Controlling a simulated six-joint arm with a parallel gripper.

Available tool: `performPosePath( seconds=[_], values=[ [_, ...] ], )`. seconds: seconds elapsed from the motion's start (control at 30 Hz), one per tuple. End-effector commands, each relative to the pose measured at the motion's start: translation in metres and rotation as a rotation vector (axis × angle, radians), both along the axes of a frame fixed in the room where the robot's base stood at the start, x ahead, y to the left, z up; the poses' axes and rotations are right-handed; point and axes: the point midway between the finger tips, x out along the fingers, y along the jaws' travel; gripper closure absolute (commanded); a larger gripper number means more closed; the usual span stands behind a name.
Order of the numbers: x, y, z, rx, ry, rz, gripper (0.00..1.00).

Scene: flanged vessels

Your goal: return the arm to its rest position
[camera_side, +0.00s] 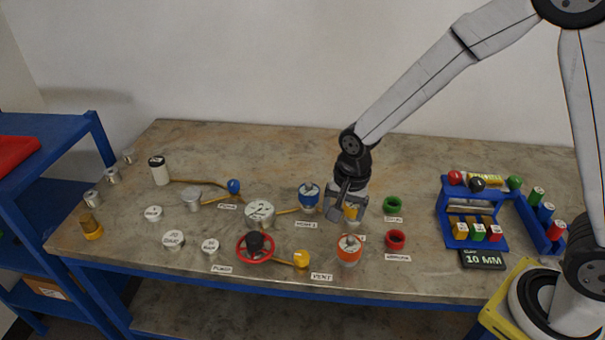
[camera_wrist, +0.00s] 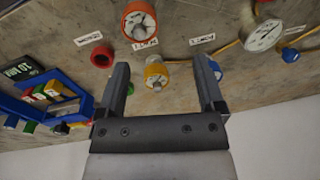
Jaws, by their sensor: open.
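My gripper (camera_side: 347,208) hangs from the arm over the middle of the table, pointing down. In the wrist view its two fingers (camera_wrist: 162,72) are spread wide with nothing held. A yellow-ringed vessel (camera_wrist: 156,75) shows between the fingertips in that view, with a gap on each side. In the side view this vessel (camera_side: 352,214) is partly covered by the gripper. I cannot tell how far the fingertips are above or around it.
A blue-topped vessel (camera_side: 308,198) stands close left of my gripper. An orange vessel (camera_side: 349,250) stands in front. Green (camera_side: 393,204) and red (camera_side: 396,239) rings lie to the right. A blue rack (camera_side: 447,222) stands further right. The table's back strip is clear.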

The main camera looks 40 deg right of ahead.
Motion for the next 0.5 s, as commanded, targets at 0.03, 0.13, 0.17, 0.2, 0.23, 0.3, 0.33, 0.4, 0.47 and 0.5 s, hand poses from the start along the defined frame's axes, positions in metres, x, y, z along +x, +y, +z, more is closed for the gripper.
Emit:
performPosePath(
  seconds=[0.03,0.13,0.17,0.2,0.23,0.3,0.33,0.4,0.47,0.5],
  values=[
    [-0.005,-0.007,0.005,-0.005,-0.011,0.049,0.13],
    [-0.017,-0.018,0.013,-0.018,-0.030,0.164,0.13],
    [-0.020,-0.021,0.015,-0.022,-0.036,0.198,0.13],
    [-0.025,-0.026,0.017,-0.029,-0.044,0.246,0.13],
    [-0.029,-0.029,0.019,-0.034,-0.049,0.279,0.13],
    [-0.037,-0.036,0.024,-0.047,-0.062,0.359,0.13],
    [-0.041,-0.039,0.025,-0.052,-0.068,0.395,0.13],
    [-0.050,-0.046,0.029,-0.067,-0.080,0.474,0.13],
    [-0.058,-0.051,0.032,-0.081,-0.091,0.542,0.13],
    [-0.063,-0.055,0.033,-0.090,-0.098,0.588,0.13]
  ],
)
